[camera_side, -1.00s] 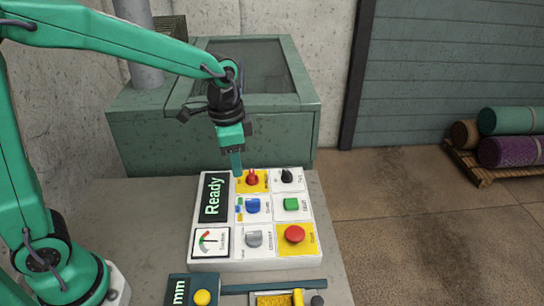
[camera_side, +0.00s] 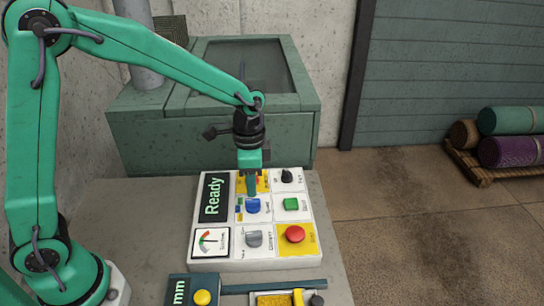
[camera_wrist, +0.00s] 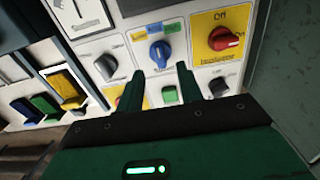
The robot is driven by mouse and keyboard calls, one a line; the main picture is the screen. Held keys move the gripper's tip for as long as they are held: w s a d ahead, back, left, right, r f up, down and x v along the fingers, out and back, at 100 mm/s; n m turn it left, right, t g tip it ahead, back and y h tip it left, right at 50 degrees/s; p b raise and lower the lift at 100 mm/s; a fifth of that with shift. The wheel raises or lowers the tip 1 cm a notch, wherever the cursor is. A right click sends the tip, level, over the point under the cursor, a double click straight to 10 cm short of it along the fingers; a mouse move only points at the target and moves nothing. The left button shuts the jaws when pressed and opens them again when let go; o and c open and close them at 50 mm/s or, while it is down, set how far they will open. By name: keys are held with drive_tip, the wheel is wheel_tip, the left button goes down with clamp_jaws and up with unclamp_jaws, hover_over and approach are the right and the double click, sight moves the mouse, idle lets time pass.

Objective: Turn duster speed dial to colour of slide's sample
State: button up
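The blue speed dial (camera_side: 253,206) sits on the white control panel, with small coloured marks beside it. In the wrist view the blue dial (camera_wrist: 159,52) shows a yellow mark (camera_wrist: 173,27) and a green mark near it. My gripper (camera_side: 251,193) points down just above and behind the dial. In the wrist view its two fingers (camera_wrist: 161,85) are apart with nothing between them, and the dial lies beyond their tips. A yellow sample (camera_side: 272,300) shows at the bottom edge of the side view, partly cut off. Yellow, green and blue pieces (camera_wrist: 65,87) show at left in the wrist view.
The panel also carries a red isolator knob (camera_wrist: 223,40), a grey dial (camera_side: 254,239), a green button (camera_side: 291,204), a black knob (camera_side: 287,176) and a red button (camera_side: 295,234). A screen reads "Ready" (camera_side: 214,197). A green cabinet (camera_side: 210,140) stands behind.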

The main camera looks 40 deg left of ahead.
sight(252, 199)
drive_tip(key=shift+f, duration=2.6)
drive_tip(key=shift+c, duration=0.5)
clamp_jaws()
